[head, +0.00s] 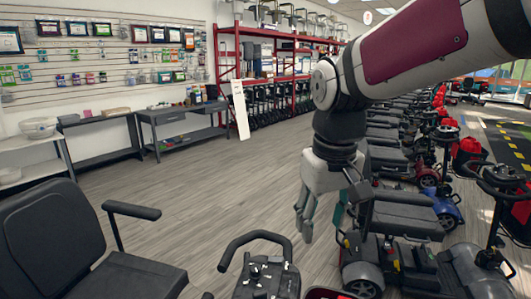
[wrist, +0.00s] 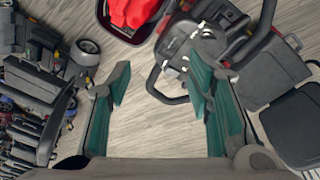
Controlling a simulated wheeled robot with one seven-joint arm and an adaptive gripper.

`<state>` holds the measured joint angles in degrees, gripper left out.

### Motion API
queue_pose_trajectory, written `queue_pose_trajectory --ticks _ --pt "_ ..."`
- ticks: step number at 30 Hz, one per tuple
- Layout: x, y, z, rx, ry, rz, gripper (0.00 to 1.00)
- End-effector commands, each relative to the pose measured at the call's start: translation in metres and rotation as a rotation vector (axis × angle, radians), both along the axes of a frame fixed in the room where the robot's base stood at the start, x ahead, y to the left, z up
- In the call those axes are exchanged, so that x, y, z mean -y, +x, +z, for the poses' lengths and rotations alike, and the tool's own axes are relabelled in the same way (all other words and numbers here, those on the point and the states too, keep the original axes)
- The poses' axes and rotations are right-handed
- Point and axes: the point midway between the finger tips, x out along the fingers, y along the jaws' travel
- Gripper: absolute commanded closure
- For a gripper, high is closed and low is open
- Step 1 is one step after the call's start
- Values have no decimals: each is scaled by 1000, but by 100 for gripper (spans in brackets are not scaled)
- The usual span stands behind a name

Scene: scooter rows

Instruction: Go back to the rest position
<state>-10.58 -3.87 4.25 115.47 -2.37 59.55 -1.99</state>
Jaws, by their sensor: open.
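My gripper (head: 306,217) hangs from my arm near the middle of the head view, fingers pointing down. The wrist view shows a handlebar (wrist: 172,98) near the right finger; I cannot tell the gap.
A black armchair-style seat (head: 62,240) stands at the front left. Rows of scooters line the right. Grey tables (head: 180,115) and a red shelf rack (head: 228,50) stand at the back. A red item in a basket (wrist: 133,12) lies below the gripper. The middle floor (head: 200,190) is clear.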

Motion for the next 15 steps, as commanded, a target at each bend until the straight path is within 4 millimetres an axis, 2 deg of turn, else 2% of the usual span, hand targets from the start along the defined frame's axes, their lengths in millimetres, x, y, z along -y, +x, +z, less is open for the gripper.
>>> queue_pose_trajectory --ticks 3,7,12,15 --pt "28 -38 12 46 11 -65 53" --pt "53 -79 15 90 24 -132 53" --pt "77 -131 9 146 46 -214 53" --pt "86 -155 1 173 58 -254 53"
